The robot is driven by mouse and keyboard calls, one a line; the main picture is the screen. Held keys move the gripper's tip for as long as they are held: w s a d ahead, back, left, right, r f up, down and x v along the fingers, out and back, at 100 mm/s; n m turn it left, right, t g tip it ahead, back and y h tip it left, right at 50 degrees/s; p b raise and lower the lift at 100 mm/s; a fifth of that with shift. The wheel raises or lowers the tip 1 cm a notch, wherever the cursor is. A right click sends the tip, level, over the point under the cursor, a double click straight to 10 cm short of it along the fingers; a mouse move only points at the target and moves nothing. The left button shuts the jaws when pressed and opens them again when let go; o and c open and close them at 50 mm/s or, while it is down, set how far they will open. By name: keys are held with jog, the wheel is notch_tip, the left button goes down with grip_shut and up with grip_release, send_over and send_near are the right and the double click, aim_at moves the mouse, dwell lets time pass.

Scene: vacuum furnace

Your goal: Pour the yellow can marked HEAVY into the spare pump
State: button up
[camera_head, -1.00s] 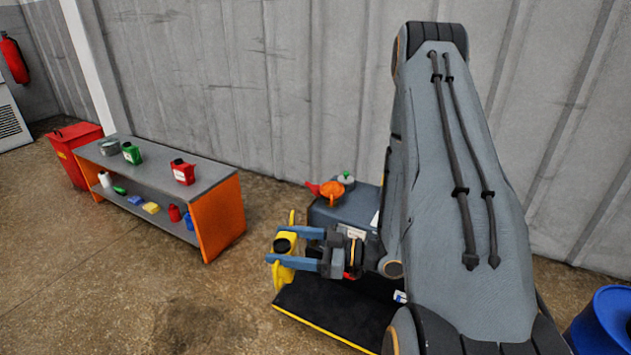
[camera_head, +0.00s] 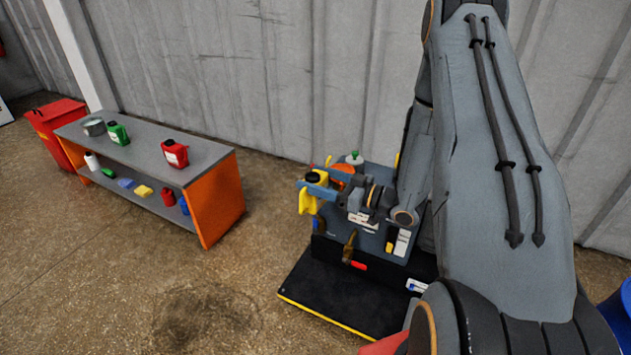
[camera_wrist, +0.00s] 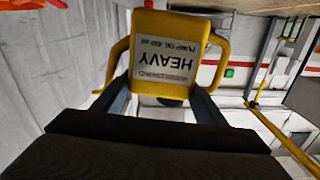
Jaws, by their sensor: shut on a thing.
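My gripper (camera_head: 318,184) is shut on the yellow can (camera_head: 307,203), which has a black cap on top and looks roughly upright. In the wrist view the can (camera_wrist: 168,22) sits between my fingers (camera_wrist: 162,98), its HEAVY label facing the camera and reading upside down. The spare pump seems to be the blue-grey unit (camera_head: 372,243) on a black base with a yellow edge. An orange funnel-like part (camera_head: 342,172) is on its top, partly hidden behind my gripper. The can is in front and left of this part; I cannot tell the exact gap. No liquid shows.
A bench (camera_head: 215,160) at left holds a red can (camera_head: 174,154), a green can (camera_head: 118,133) and a metal tin (camera_head: 93,127), with small items below. A red bin (camera_head: 58,130) stands beyond it. Floor is clear between bench and pump. A wall is behind.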

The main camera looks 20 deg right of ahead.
aim_at(327, 166)
jog(key=shift+m, duration=0.7)
jog(key=shift+w+d+f+b, duration=0.4)
jog(key=shift+w+d+b, duration=0.45)
jog(key=shift+w+d+f+b, duration=0.45)
jog(key=shift+w+d+b, duration=0.35)
jog(key=shift+d, duration=0.05)
jog(key=shift+w+d+f+b, duration=0.4)
jog(key=shift+w+d+b, duration=0.45)
dwell(0.6)
jog(key=shift+r+m, duration=0.35)
jog(key=shift+m, duration=0.05)
jog(key=shift+w+r+m+p, duration=0.1)
jog(key=shift+r+m+p, duration=0.4)
jog(key=shift+r+m, duration=0.25)
jog(key=shift+w+d+r+m+p, duration=0.15)
jog(key=shift+r+m, duration=0.35)
jog(key=shift+m, duration=0.15)
jog(key=shift+w+d+r+m+p, duration=0.1)
jog(key=shift+d+r+m+p, duration=0.05)
jog(key=shift+r+m, duration=0.4)
jog(key=shift+w+d+r+m, duration=0.2)
jog(key=shift+r+m, duration=0.25)
jog(key=shift+m, duration=0.2)
jog(key=shift+w+d+r+m+p, duration=0.2)
jog(key=shift+r+m+p, duration=0.2)
jog(key=shift+m+p, duration=0.25)
jog(key=shift+w+d+r+m+p, duration=0.15)
jog(key=shift+r+m+p, duration=0.25)
jog(key=shift+p, duration=0.45)
